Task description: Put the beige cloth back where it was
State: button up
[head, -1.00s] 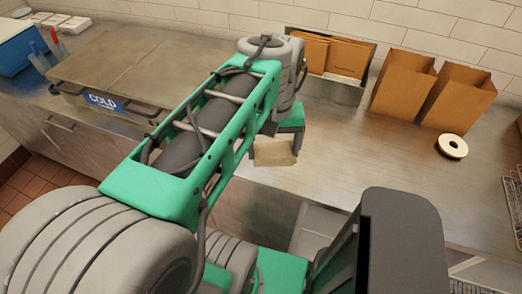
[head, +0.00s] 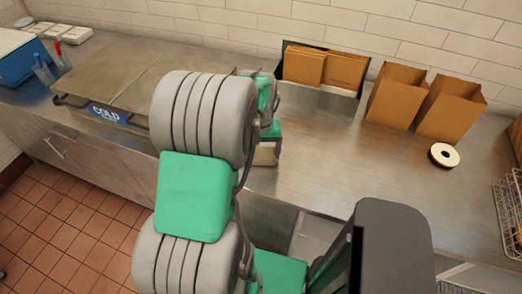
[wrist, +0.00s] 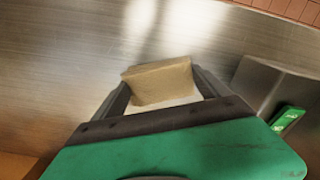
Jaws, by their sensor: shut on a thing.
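The beige cloth (wrist: 160,82) is a small folded block between the fingers of my gripper (wrist: 165,92) in the wrist view. My gripper is shut on it. In the head view a part of the cloth (head: 266,154) shows just below the green wrist, over the front part of the steel counter. My arm hides the rest of the cloth and most of the gripper there. I cannot tell whether the cloth touches the counter.
Brown folded bags stand in a metal holder (head: 320,80) at the wall, with two open paper bags (head: 425,100) to its right. A tape roll (head: 444,155) lies on the counter. A lidded cold unit (head: 110,85) is at left. The counter's middle is clear.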

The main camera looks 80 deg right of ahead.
aim_at(260, 155)
jog(key=shift+f, duration=0.1)
jog(key=shift+f, duration=0.15)
jog(key=o, duration=1.1)
jog(key=shift+o, duration=0.2)
jog(key=shift+r, duration=0.2)
notch_tip(260, 155, up, 12)
jog(key=b, duration=0.2)
jog(key=w+a+r+n, duration=0.1)
jog(key=w+a+n, duration=0.15)
jog(key=w, duration=0.35)
jog(key=w+a+r+n, duration=0.1)
jog(key=w+a, duration=0.2)
jog(key=w, duration=0.3)
jog(key=w+a+n+t+h, duration=0.1)
jog(key=w+a+n, duration=0.3)
jog(key=w+a, duration=0.6)
jog(key=w+a+n+t, duration=0.1)
jog(key=w+a+n, duration=0.1)
jog(key=a, duration=1)
jog(key=w+a+n+t+y, duration=0.1)
jog(key=a+n, duration=0.4)
jog(key=a, duration=0.8)
jog(key=shift+w+a+t, duration=0.2)
jog(key=shift+w+t, duration=0.4)
